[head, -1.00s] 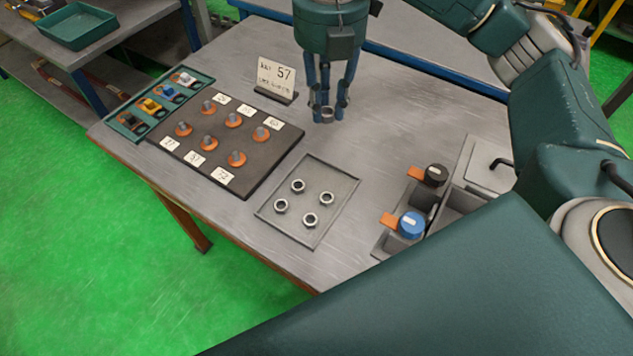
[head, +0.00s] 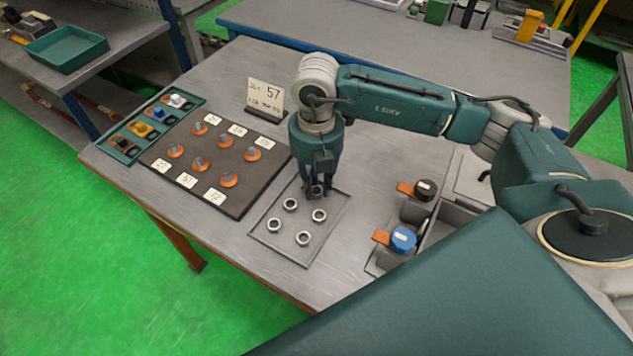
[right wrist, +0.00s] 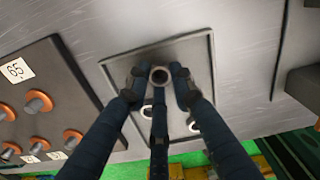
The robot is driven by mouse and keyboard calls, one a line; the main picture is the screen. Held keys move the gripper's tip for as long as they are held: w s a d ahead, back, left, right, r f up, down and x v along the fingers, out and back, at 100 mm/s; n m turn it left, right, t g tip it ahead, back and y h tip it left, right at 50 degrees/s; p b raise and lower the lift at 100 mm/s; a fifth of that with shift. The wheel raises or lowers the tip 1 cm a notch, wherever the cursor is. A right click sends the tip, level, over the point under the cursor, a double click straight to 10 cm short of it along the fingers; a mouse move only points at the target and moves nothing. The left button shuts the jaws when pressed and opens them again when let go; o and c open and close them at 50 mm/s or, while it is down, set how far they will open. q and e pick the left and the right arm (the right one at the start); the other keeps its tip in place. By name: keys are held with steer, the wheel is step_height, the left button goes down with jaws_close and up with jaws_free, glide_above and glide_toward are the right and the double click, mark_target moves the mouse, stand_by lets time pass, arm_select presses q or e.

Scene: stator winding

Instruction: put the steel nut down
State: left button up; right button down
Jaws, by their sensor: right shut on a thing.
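My right gripper (head: 316,191) points down over the far end of a shallow grey tray (head: 262,232). It is shut on a steel nut (right wrist: 159,75), which shows between its fingertips in the right wrist view. In the head view the fingers largely hide this nut. Several other steel nuts lie in the tray, among them a left one (head: 290,204), a right one (head: 319,215) and a near one (head: 303,238). The held nut is at or just above the tray; I cannot tell if it touches. My left gripper is not in view.
A dark board (head: 240,208) with orange-based studs and number labels lies left of the tray. A green tray (head: 124,151) of connectors is at the far left.

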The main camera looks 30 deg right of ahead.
steer(key=shift+f, duration=0.2)
steer(key=shift+f+b, duration=0.15)
steer(key=shift+b, duration=0.15)
steer(key=c, duration=1.8)
jaws_free()
steer(key=shift+r+p, duration=0.4)
steer(key=shift+r+b, duration=0.3)
step_height(320, 180, up, 11)
steer(key=b, duration=0.2)
